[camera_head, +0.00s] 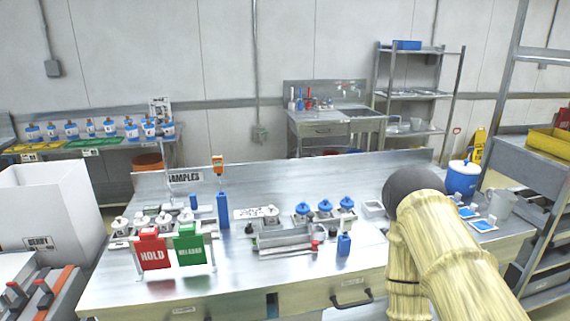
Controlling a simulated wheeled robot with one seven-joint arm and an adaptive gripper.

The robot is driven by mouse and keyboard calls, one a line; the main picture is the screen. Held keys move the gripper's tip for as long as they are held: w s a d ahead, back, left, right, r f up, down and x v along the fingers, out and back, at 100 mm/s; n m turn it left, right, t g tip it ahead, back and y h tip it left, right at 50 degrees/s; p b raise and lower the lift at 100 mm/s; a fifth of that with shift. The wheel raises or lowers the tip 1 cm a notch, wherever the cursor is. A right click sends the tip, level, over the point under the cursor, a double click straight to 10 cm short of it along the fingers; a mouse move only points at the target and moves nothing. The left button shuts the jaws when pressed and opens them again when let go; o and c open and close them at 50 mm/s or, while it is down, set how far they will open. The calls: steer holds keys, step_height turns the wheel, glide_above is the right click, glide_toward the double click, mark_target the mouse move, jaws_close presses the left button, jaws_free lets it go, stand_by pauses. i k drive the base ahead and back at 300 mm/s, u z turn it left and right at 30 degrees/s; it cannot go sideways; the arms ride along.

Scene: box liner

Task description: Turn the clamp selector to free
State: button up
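No part readable as a clamp selector marked "free" can be made out at this size. A metal fixture (285,240) with a long bar lies mid-bench, with a small red knob (315,245) at its right end. A white label plate (250,213) with unreadable text stands behind it. In front on the left hang a red HOLD sign (152,253) and a green sign (189,249) that seems to read RELEASE. My arm, in a yellowish sleeve, reaches in from the lower right and ends in a dark rounded part over the bench's right side. My gripper's fingers do not show.
The steel bench (240,285) also holds several blue-capped jars (325,208), a blue block (344,245), a blue post (223,210) and white-topped pieces at left. A blue container (462,178) and grey mug (501,203) stand right of my arm. A white bin (45,215) is at left.

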mark_target(248, 229)
steer(key=u, duration=0.3)
steer(key=k, duration=0.35)
steer(key=u, duration=1)
steer(key=i, duration=1.05)
steer(key=z, duration=1.35)
steer(key=i, duration=0.55)
steer(key=z, duration=0.55)
